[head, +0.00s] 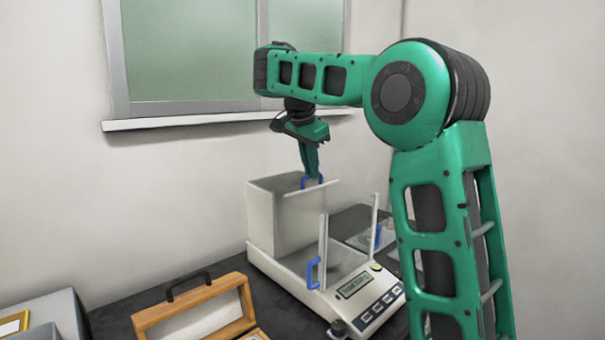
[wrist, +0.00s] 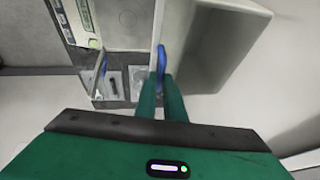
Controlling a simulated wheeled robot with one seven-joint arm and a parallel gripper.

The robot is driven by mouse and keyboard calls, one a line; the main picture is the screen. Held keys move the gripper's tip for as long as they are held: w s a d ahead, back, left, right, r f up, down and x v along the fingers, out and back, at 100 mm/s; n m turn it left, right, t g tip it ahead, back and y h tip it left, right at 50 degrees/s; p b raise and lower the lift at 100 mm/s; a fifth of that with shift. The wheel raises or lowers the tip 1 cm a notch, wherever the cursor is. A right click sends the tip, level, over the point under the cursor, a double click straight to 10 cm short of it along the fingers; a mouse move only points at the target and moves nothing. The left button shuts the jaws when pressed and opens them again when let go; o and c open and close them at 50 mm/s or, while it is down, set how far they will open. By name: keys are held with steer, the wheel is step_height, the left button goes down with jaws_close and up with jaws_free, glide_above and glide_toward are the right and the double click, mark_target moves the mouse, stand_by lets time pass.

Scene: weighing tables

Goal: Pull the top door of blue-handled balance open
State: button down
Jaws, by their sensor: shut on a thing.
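The blue-handled balance (head: 262,228) stands on the dark table, with a pale rear housing, a front display panel and blue handles. My gripper (head: 313,176) points down at the top of the balance and is shut on the blue handle (head: 308,183) of the top door. The thin top door (head: 318,187) shows as a pale edge near the housing's top; how far it is open is hard to tell. In the wrist view the two green fingers (wrist: 163,82) meet the blue handle (wrist: 162,58). The fingers hide part of the handle.
Side handles are on the left (head: 312,272) and right (head: 377,237) of the balance. A wooden case (head: 195,305) with a black handle stands at the front left, beside a grey box (head: 50,312). A window ledge (head: 200,117) runs behind.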

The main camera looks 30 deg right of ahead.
steer(key=shift+w+r, duration=0.1)
steer(key=c, duration=1.8)
jaws_free()
steer(key=shift+c, duration=0.2)
steer(key=v, duration=1)
steer(key=shift+r, duration=0.2)
steer(key=shift+a, duration=0.15)
